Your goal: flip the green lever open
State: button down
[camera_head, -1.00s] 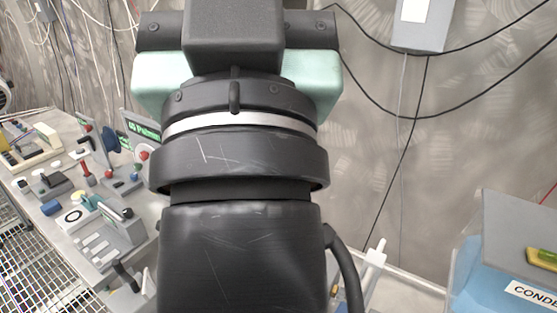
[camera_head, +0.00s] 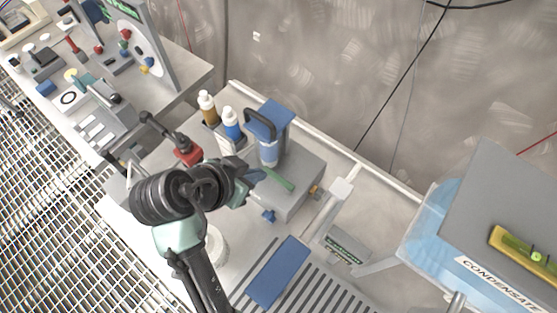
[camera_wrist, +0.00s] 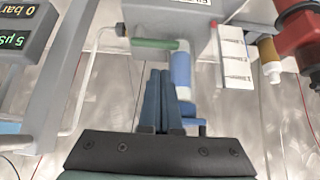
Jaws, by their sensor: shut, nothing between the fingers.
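In the wrist view the green lever (camera_wrist: 153,44) lies sideways just beyond my fingertips, beside a clear cylinder with blue parts (camera_wrist: 181,72). My gripper (camera_head: 260,174) is shut and empty, with its blue-grey fingers close to the lever's left end in the head view. In the wrist view my gripper (camera_wrist: 160,74) points at the lever with a small apparent gap. I cannot tell whether they touch.
A blue-topped device with a black handle (camera_head: 262,122) stands behind the lever. Two bottles (camera_head: 231,124) and a red block with a black handle (camera_head: 186,150) are to the left. A white post (camera_head: 327,215) stands near the box.

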aim_at(278, 181)
jog(key=p+x, duration=0.1)
jog(key=x, duration=0.9)
jog(key=shift+w, duration=0.1)
